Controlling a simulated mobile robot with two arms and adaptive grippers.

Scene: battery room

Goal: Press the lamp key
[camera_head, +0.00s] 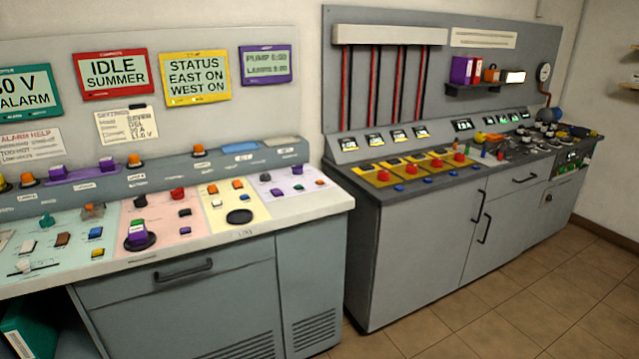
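The left control desk (322,203) carries many small keys on coloured panels. I cannot read which one is the lamp key. The pale purple panel (262,186) at the desk's right end has small dark, red and purple keys. The pink panel (160,227) has a red knob (178,194) and a purple knob on a dark base (138,235). A purple-framed display (268,64) above reads PUMP and what looks like LAMPS. Neither gripper is in view.
A second grey bench (400,265) stands to the right, with red buttons on yellow plates (437,163) and cluttered small items at its far end. A drawer handle (184,270) juts from the left desk's front. The tiled floor (520,300) at front right is clear.

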